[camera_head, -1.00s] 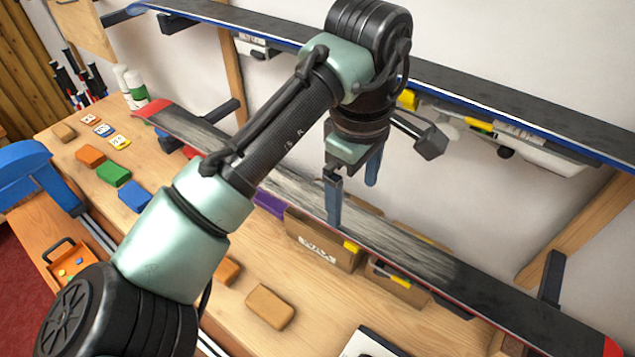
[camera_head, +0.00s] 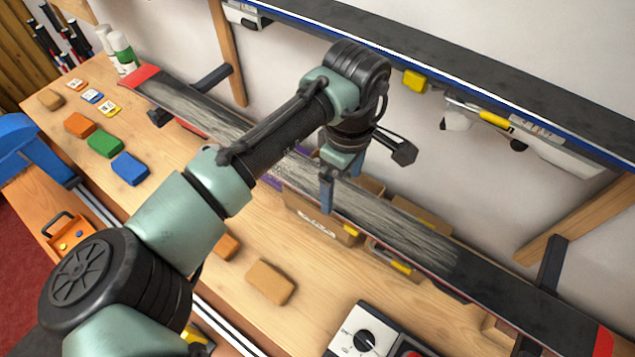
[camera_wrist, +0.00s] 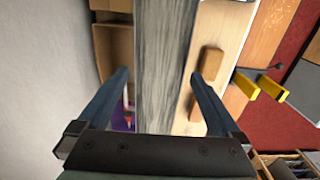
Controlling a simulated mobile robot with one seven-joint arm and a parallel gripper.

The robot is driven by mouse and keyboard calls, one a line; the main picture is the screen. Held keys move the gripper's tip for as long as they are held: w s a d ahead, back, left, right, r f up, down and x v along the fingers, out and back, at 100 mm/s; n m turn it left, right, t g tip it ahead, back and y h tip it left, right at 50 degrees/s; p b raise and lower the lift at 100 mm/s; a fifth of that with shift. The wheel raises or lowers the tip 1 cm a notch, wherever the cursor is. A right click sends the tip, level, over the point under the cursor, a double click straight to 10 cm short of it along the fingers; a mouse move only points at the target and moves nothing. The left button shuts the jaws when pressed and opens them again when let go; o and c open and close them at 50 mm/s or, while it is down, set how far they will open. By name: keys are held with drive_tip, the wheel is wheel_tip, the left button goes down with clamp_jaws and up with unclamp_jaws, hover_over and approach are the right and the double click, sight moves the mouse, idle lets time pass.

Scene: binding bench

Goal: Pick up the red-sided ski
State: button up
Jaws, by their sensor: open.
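The red-sided ski (camera_head: 425,240) runs from upper left to lower right above the bench, with a worn grey-black top, red ends and a red edge. It rests on dark wall brackets. My gripper (camera_head: 342,190) is over its middle, pointing down, open and empty. In the wrist view the grey ski (camera_wrist: 165,60) passes between the two spread fingers of my gripper (camera_wrist: 160,78), with a gap on each side. The far finger is mostly hidden in the head view. How far the fingertips reach down beside the ski is unclear.
A blue-sided ski (camera_head: 420,62) hangs higher on the wall, behind my gripper. Cardboard boxes (camera_head: 322,226) stand under the red-sided ski. Colored blocks, such as a blue one (camera_head: 130,168), and a control box (camera_head: 362,335) lie on the wooden bench.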

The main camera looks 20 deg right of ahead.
sight(342, 195)
drive_tip(key=shift+s+d+f+p, duration=0.15)
drive_tip(key=shift+f+p, duration=0.6)
drive_tip(key=shift+f, duration=1.3)
drive_tip(key=shift+c, duration=0.2)
drive_tip(key=c, duration=1.2)
drive_tip(key=shift+r, duration=0.15)
